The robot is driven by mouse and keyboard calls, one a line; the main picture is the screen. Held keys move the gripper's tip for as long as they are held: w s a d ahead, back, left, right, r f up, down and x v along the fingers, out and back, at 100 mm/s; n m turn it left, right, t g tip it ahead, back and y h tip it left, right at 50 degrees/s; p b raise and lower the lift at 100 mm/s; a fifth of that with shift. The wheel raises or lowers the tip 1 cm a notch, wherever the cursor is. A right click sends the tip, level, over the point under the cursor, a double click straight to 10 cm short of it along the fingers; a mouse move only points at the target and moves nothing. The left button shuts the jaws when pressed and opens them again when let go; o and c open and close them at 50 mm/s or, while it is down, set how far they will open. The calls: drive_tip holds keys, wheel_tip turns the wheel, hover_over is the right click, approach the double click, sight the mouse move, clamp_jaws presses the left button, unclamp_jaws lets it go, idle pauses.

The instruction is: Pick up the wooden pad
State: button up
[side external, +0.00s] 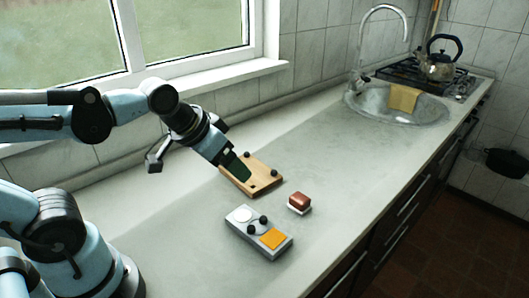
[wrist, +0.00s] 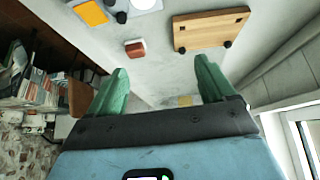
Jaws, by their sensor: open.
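The wooden pad (side external: 262,172) is a flat, light-brown rectangular board with small black knobs at its corners, lying on the counter. It also shows in the wrist view (wrist: 211,30), at the upper right, beyond my fingertips. My gripper (side external: 236,166) has green fingers and overlaps the left part of the pad in the side external view, hiding some of it. In the wrist view my gripper (wrist: 161,66) has its two fingers wide apart with nothing between them. I cannot tell its exact height over the pad.
A red-brown and white block (side external: 299,203) lies right of the pad. A grey panel (side external: 243,245) with a white disc, an orange square and black knobs lies nearer the camera. A sink (side external: 350,103) with a yellow cloth and a kettle (side external: 437,66) stand farther back. The counter between is clear.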

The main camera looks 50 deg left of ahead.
drive_tip(key=w+d+r+g, duration=0.2)
drive_tip(key=w+d+g, duration=0.1)
drive_tip(key=w, duration=0.5)
drive_tip(key=g, duration=0.4)
hover_over(300, 197)
wheel_tip(300, 197, down, 5)
wheel_tip(300, 197, down, 12)
drive_tip(key=shift+r, duration=0.25)
drive_tip(key=c, duration=1.1)
drive_tip(key=shift+r, duration=0.1)
